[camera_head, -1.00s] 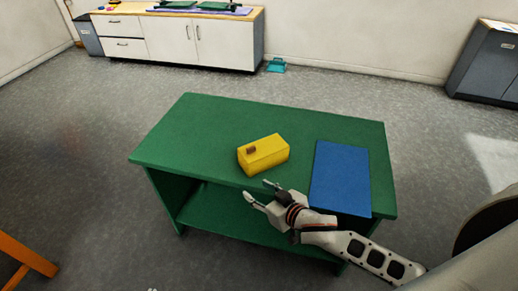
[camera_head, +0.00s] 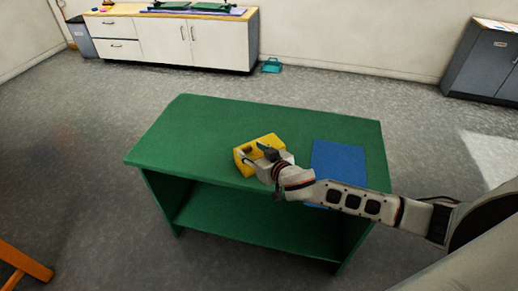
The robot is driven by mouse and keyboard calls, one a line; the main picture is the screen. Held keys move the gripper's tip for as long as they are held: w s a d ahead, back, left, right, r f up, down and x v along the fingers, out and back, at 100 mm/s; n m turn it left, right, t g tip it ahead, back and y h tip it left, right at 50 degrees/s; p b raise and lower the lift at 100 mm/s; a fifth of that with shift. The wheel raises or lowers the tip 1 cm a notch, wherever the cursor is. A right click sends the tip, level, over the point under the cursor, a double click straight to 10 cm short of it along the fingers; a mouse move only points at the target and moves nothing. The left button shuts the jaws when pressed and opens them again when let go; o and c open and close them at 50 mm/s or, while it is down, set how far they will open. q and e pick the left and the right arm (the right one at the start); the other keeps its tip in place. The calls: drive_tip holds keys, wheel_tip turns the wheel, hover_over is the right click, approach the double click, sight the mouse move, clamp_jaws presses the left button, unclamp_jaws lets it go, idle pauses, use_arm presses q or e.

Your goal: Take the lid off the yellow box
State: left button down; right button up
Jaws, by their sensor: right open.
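The yellow box (camera_head: 268,138) sits on the green table (camera_head: 200,125), left of the blue mat. My right gripper (camera_head: 254,154) is over the box from its right front side, with its fingers apart at the top of the box. The fingers and palm cover much of the box's top and front. The small brown knob on the lid is mostly hidden by the fingers, and I cannot tell whether they touch it. My left gripper is not in view.
A blue mat (camera_head: 338,158) lies flat on the right of the table, partly under my right arm. The table's left side is clear. A white cabinet (camera_head: 165,40) stands against the back wall, and an orange piece of furniture (camera_head: 25,262) shows at the lower left.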

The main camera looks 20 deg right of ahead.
drive_tip(key=shift+x, duration=1)
drive_tip(key=c, duration=1.2)
drive_tip(key=shift+o, duration=0.2)
drive_tip(key=shift+r, duration=0.15)
